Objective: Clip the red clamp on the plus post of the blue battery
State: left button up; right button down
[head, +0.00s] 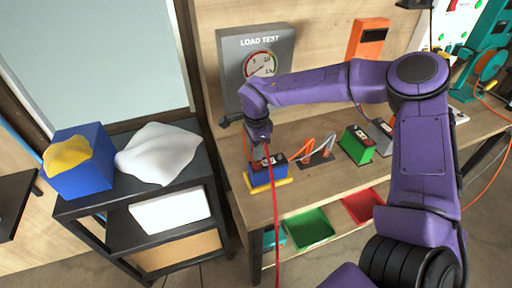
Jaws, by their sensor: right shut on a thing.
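The blue battery (261,178) stands on a yellow base near the front left corner of the wooden bench. Its dark top carries small posts, too small to tell plus from minus. My right gripper (258,141) is right above the battery, pointing down. It is shut on the red clamp, which is too small and covered to make out clearly. A red cable (274,205) runs from the gripper down past the battery's front and the bench edge. I cannot tell whether the clamp touches a post. My left gripper is not in view.
A grey load tester (258,42) stands behind the battery. Orange and grey clamps (316,149) on a dark plate, a green battery (356,145) and a grey one stand to its right. A black cart (84,208) with a blue box and white cloth stands left.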

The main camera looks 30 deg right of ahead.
jog(key=shift+f, duration=0.7)
jog(key=c, duration=0.8)
grip_release()
notch_tip(320, 180, up, 10)
jog(key=b, duration=0.3)
jog(key=shift+r, duration=0.25)
